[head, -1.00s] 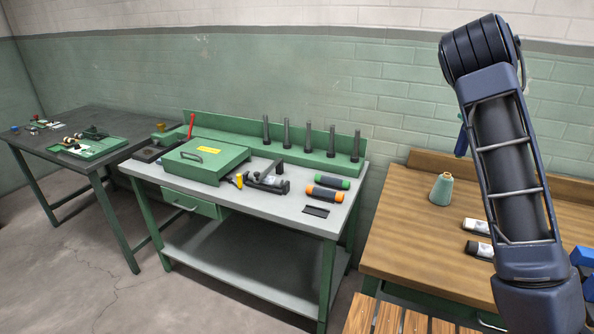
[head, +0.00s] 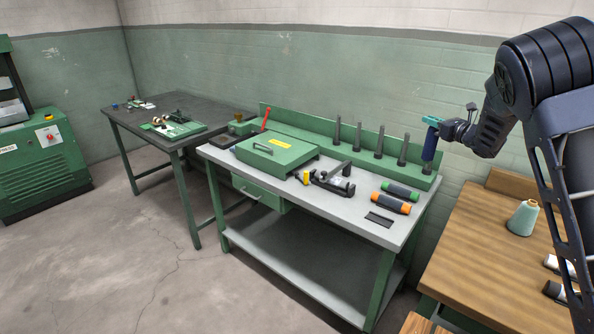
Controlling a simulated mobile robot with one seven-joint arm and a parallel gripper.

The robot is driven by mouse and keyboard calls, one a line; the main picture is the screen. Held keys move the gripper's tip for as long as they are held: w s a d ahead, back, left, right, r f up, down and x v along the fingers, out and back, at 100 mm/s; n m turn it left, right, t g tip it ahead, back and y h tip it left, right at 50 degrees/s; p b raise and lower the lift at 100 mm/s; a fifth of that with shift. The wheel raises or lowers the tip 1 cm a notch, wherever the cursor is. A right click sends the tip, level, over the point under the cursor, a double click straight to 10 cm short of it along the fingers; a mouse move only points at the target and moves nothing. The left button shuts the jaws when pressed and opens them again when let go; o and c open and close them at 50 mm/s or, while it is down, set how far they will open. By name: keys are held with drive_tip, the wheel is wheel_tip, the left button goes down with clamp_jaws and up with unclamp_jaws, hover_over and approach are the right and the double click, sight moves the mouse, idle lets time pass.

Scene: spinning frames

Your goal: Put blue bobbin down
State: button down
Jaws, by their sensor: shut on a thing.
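The blue bobbin (head: 430,146) is upright at the right end of the green peg rack (head: 345,138), in line with the rightmost peg. A dark post shows just below it. I cannot tell whether the bobbin is around that peg, above it or in front of it. My gripper (head: 432,122) reaches in from the right and is shut on the bobbin near its top, where a teal piece shows. The other pegs (head: 380,141) of the rack stand bare to the left.
A green-ended bobbin (head: 400,191) and an orange-ended bobbin (head: 391,202) lie on the grey bench (head: 335,225). A green case (head: 278,149) and a black tool (head: 332,181) lie left of them. A teal cone (head: 523,218) stands on the wooden table (head: 480,245).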

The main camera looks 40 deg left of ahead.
drive_tip(key=s+a+n+g+y, duration=0.1)
drive_tip(key=s+a+n+g, duration=0.45)
drive_tip(key=s+a, duration=1.45)
wheel_tip(320, 180, down, 19)
drive_tip(key=m+g, duration=0.1)
drive_tip(key=shift+w+f, duration=0.1)
drive_tip(key=c, duration=1.3)
unclamp_jaws()
drive_tip(key=d, duration=1.2)
